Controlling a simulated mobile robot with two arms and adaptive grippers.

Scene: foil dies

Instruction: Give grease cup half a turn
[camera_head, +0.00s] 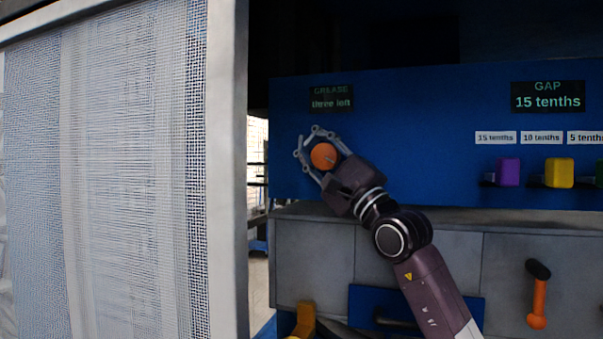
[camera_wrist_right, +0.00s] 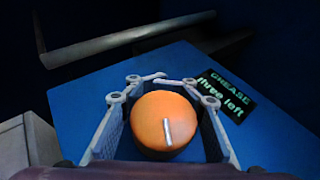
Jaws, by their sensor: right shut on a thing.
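The orange grease cup (camera_head: 323,156) sits on the blue panel below a sign (camera_head: 331,98) reading "GREASE three left". My right gripper (camera_head: 318,150) is shut on the cup, its fingers on either side of it. In the right wrist view the round cup (camera_wrist_right: 163,122) lies between the two fingers of the right gripper (camera_wrist_right: 165,115). A pale line on its face stands nearly upright, leaning slightly. My left gripper is not in view.
A second sign (camera_head: 547,96) reads "GAP 15 tenths". Purple (camera_head: 508,171) and yellow (camera_head: 559,172) blocks stick out below small labels. An orange-handled lever (camera_head: 538,300) hangs at lower right. A mesh guard (camera_head: 130,170) fills the left.

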